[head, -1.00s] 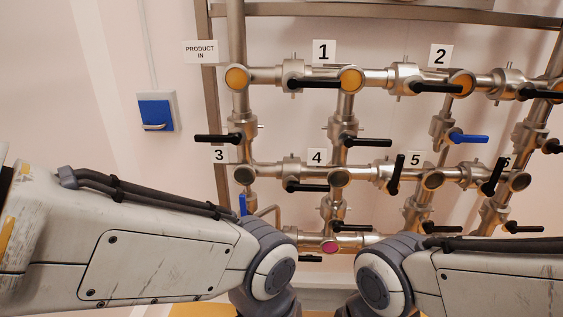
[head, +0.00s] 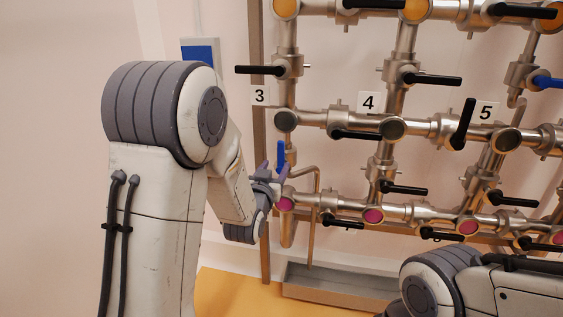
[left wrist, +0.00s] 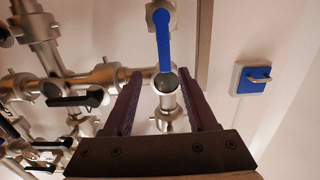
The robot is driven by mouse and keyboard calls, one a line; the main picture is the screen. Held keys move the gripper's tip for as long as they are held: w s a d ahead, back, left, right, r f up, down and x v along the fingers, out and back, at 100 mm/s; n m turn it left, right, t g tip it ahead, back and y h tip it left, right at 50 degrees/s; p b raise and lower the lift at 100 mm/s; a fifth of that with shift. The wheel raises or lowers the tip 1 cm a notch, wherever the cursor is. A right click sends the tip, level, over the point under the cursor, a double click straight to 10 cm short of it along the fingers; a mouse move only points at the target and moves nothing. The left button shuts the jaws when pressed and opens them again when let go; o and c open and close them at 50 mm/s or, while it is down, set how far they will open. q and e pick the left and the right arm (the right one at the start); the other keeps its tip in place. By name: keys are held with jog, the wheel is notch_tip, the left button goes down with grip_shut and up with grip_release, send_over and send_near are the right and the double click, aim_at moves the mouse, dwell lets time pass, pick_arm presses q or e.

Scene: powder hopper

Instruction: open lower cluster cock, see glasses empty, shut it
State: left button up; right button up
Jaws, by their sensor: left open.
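My left gripper (head: 273,173) is open at the lower left of the pipework, close to a cock with a blue handle (head: 281,157). In the left wrist view the blue handle (left wrist: 163,40) shows between and beyond the open fingers (left wrist: 160,74); I see no grip on it. The handle lies along its pipe. The bottom-row sight glasses are magenta, including the left one (head: 285,204) and another (head: 373,216). The middle-row glasses (head: 285,121) look dark grey; the top-row ones (head: 416,9) are orange. My right gripper is out of view.
Black-handled valves (head: 431,79) stick out across the pipe grid. A thin bent pipe (head: 316,205) runs down beside the blue-handled cock. A grey trough (head: 335,280) lies below. A blue wall switch (head: 200,50) is partly hidden behind my left arm; it shows in the wrist view (left wrist: 253,79).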

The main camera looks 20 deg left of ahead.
aim_at(280, 151)
pick_arm(q)
jog(key=w, duration=0.3)
jog(key=w+a, duration=0.1)
jog(key=w, duration=0.3)
jog(key=w+p, duration=0.1)
jog(key=w, duration=0.2)
jog(key=shift+w+a+r, duration=0.15)
jog(key=shift+w+a, duration=0.05)
jog(key=shift+a, duration=0.2)
grip_shut()
dwell(1.0)
